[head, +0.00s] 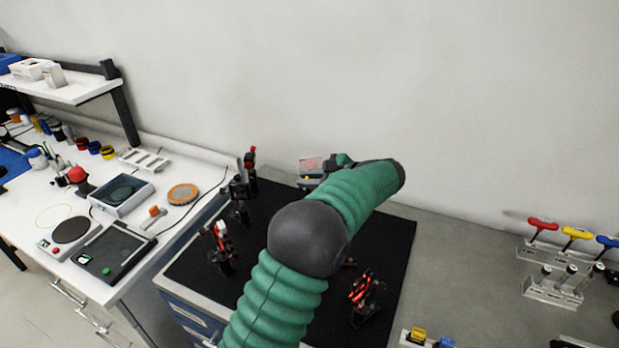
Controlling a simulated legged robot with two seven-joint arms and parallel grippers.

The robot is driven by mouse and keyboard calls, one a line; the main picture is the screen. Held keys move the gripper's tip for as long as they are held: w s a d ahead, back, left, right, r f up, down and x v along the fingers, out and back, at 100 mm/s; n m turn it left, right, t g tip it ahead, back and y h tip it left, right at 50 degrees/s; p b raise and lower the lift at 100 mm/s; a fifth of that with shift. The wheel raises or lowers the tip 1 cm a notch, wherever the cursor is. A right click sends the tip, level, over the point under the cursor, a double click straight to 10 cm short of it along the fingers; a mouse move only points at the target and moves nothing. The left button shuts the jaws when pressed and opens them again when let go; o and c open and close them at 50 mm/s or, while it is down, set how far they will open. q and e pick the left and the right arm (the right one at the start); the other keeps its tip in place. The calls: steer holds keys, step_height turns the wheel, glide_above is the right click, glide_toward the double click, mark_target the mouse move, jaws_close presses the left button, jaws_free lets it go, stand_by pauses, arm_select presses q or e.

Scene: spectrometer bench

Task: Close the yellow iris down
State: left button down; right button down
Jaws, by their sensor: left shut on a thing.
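A small yellow spot, which looks like part of the yellow iris (307,178), shows at the back of the black breadboard, close to the wall. My left gripper (336,164) is just to the right of it, small and partly covered by my own wrist. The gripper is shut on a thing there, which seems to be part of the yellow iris. The contact itself is too small to make out, and the iris's opening cannot be seen. My right gripper is not in view.
The black breadboard (397,245) carries several dark mounts, one with red parts (365,288) at front right and one (220,245) at left. A rack of coloured T-handles (545,250) stands at right. A white bench (165,215) with instruments is at left.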

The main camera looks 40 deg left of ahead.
arm_select(q)
steer(key=shift+a+r, duration=0.1)
steer(key=c, duration=1.8)
jaws_free()
steer(key=o, duration=0.3)
steer(key=shift+s, duration=0.1)
steer(key=shift+o, duration=0.2)
steer(key=shift+d+r, duration=0.1)
steer(key=shift+d, duration=0.2)
steer(key=v, duration=1.6)
